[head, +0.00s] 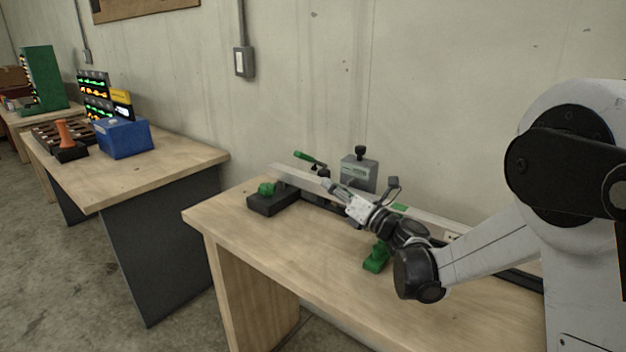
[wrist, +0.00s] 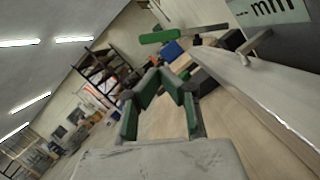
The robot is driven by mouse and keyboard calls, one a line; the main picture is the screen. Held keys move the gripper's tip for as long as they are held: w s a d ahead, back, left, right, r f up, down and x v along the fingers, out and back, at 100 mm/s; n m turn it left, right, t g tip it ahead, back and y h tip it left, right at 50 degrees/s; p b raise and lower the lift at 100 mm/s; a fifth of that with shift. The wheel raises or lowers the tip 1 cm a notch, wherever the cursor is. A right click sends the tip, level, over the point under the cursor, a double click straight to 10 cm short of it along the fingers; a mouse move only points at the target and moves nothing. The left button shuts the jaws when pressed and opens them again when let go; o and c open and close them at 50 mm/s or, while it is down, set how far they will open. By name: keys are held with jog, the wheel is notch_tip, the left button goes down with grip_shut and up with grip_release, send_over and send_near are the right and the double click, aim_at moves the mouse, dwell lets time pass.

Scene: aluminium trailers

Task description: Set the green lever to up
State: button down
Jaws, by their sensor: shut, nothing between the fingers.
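The green lever (head: 309,158) stands out near the far left end of the aluminium rail, its handle close to level and tilted slightly up to the left. In the wrist view its green handle (wrist: 168,36) on a thin metal rod shows above the fingertips, apart from them. My gripper (head: 328,184) is shut and empty, just right of and below the lever in the head view. In the wrist view the green-padded fingers (wrist: 163,72) come together at their tips. How the lever's pivot is fixed is too small to tell.
A grey box with a label (head: 358,174) stands behind the rail (head: 430,217). A black base with a green knob (head: 266,188) is at the table's left end; a green block (head: 377,257) is in front. The wooden front tabletop (head: 300,250) is mostly clear. Another table holds a blue bin (head: 123,138).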

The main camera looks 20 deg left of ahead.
aim_at(304, 157)
jog(key=x, duration=0.9)
jog(key=shift+a+b, duration=0.25)
jog(key=shift+b, duration=0.2)
jog(key=shift+w+r, duration=0.1)
